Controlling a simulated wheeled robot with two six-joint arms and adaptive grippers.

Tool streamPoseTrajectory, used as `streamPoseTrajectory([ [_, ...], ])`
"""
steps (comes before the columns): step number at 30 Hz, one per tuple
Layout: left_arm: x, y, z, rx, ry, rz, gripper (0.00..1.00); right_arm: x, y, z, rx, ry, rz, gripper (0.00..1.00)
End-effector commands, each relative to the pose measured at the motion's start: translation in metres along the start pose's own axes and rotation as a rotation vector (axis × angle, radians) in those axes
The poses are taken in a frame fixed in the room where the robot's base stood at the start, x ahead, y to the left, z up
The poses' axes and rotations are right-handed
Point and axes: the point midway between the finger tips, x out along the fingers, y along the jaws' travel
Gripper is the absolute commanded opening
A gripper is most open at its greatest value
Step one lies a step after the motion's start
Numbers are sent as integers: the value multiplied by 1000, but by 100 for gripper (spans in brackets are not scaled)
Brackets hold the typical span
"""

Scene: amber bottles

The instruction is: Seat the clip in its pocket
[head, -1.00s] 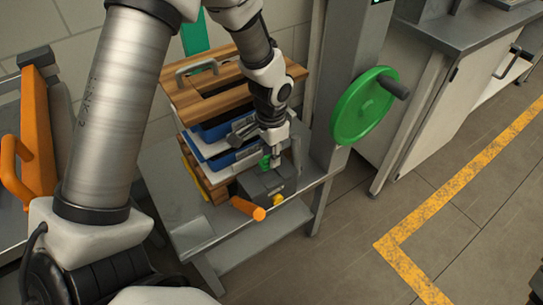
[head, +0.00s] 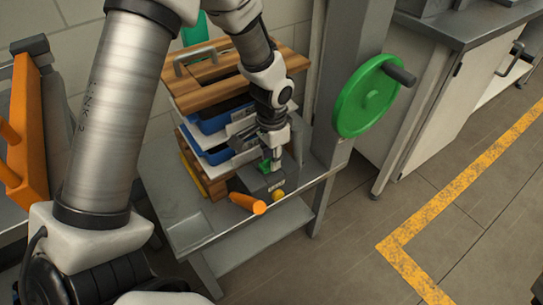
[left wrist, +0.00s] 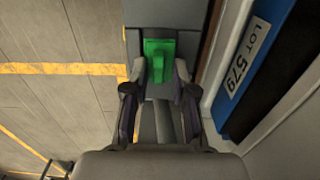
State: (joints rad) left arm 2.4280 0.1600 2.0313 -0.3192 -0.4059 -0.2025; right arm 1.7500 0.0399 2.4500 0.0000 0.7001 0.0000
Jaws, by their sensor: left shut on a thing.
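The green clip (left wrist: 159,62) lies between the fingers of my left gripper (left wrist: 158,78) in the left wrist view. The fingers are shut on it from both sides. In the head view my left gripper (head: 272,163) points down over a dark grey block (head: 250,182) on the metal table, and a little green of the clip (head: 264,167) shows at the fingertips. The clip is at or just above the block's top; I cannot tell whether it touches. The pocket cannot be made out beneath the clip and fingers. My right gripper is not in view.
The block has a yellow knob (head: 279,195); an orange handle (head: 248,203) is beside it. Stacked blue trays (head: 212,123) under a wooden board (head: 236,86) stand close behind. A grey post with a green handwheel (head: 366,100) rises right. The table's front left is clear.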

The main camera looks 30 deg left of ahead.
Motion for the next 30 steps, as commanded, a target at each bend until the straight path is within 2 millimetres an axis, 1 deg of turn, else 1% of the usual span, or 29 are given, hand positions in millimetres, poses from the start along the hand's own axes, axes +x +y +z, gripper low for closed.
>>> streamPoseTrajectory([
  [25,16,0,0,0,0,0,8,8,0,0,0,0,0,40],
  [26,15,0,0,0,0,0,33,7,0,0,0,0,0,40],
  [27,15,0,0,0,0,0,47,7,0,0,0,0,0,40],
  [28,15,0,0,0,0,0,55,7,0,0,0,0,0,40],
  [30,15,0,0,0,0,0,55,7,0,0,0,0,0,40],
])
